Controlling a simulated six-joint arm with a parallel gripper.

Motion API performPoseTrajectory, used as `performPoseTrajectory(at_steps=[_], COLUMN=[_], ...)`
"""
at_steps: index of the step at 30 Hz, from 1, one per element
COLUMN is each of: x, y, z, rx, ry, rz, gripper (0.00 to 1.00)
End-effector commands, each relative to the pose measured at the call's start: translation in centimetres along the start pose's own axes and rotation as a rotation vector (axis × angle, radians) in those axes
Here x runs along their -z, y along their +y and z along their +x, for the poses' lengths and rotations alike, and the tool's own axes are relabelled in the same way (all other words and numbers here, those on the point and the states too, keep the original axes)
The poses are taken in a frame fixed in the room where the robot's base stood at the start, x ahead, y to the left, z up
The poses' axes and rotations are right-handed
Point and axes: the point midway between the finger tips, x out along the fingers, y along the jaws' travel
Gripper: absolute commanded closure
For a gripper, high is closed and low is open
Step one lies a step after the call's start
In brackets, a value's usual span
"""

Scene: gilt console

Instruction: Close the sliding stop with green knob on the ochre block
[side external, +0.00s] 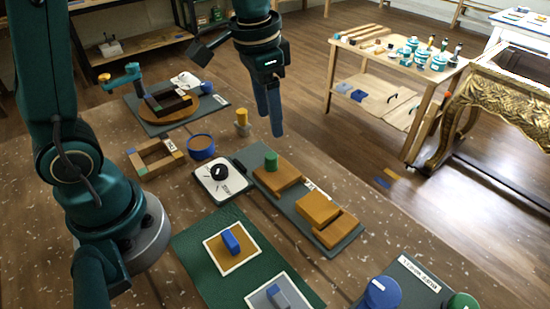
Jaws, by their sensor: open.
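The green knob (271,161) stands upright on an ochre block (277,179) at the far left end of a dark grey board (290,211). Two more ochre pieces (318,208) (335,232) sit at the board's near right end, apart from the knobbed block. A white label (318,190) lies on the board between them. I cannot tell which part slides. My gripper (271,128) hangs with its blue fingers pointing down, above and behind the knob in the picture. It is open, holds nothing and appears apart from the knob.
A white dial plate (221,188) and a blue-rimmed bowl (201,147) lie left of the board. A yellow peg (242,120) stands behind. A green mat (190,240) with blue blocks lies in front. Blue and green round knobs (382,293) (462,303) sit at the near right.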

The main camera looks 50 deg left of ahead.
Motion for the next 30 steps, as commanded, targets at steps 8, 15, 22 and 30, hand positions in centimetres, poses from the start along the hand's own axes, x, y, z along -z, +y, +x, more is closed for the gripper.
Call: performPoseTrajectory(at_steps=[8, 15, 22, 30], x=[0.0, -0.6, -0.8, -0.9], y=[-0.1, 0.1, 0.2, 0.2], z=[4.3, 6.8, 9.2, 9.6], rx=[-0.034, -0.039, -0.038, -0.037], ry=[-0.126, -0.142, -0.139, -0.136], rz=[0.001, 0.0, 0.0, 0.0], gripper=[0.39, 0.39, 0.39, 0.39])
